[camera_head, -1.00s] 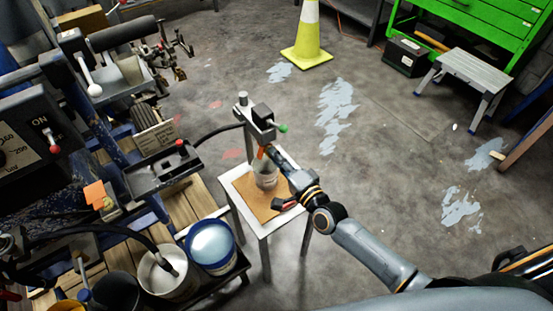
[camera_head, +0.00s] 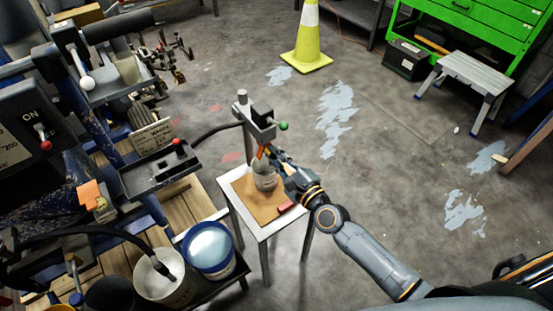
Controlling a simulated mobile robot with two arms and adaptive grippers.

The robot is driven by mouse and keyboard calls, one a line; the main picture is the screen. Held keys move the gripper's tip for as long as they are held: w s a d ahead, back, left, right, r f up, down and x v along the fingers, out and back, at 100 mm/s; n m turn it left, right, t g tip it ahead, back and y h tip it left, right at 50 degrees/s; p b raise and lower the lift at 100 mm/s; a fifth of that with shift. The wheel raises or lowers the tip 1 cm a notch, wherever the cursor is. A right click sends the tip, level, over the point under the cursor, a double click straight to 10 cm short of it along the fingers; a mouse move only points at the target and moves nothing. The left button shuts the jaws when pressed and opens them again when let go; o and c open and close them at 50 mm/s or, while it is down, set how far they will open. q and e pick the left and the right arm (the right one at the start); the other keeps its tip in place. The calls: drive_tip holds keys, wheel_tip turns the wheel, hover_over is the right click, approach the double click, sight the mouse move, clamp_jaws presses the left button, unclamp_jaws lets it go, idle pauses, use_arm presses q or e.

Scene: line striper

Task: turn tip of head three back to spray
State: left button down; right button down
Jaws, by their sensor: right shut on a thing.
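The spray head (camera_head: 259,119) is a grey and black block on a post, with a green knob (camera_head: 283,126) on its right side. An orange tip (camera_head: 262,151) shows under the block. My right gripper (camera_head: 270,156) is at this orange tip, shut on it; the fingers partly hide it. A clear cup (camera_head: 265,179) stands just below, on a brown board on a small white table (camera_head: 236,203). The direction the tip points is too small to tell. My left gripper is not in view.
The line striper with its ON switch panel (camera_head: 22,138) and wooden deck fills the left. Two buckets, one white (camera_head: 164,278) and one blue-rimmed (camera_head: 209,249), stand left of the table. A red item (camera_head: 286,208) lies on the board.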

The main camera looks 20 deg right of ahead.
drive_tip(key=shift+r+m, duration=0.1)
drive_tip(key=shift+m, duration=1)
drive_tip(key=m, duration=0.8)
drive_tip(key=shift+b, duration=0.3)
drive_tip(key=c, duration=1.4)
unclamp_jaws()
drive_tip(key=shift+w+a, duration=0.1)
drive_tip(key=shift+w, duration=0.05)
drive_tip(key=o, duration=0.6)
drive_tip(key=b+v, duration=0.1)
drive_tip(key=v, duration=0.6)
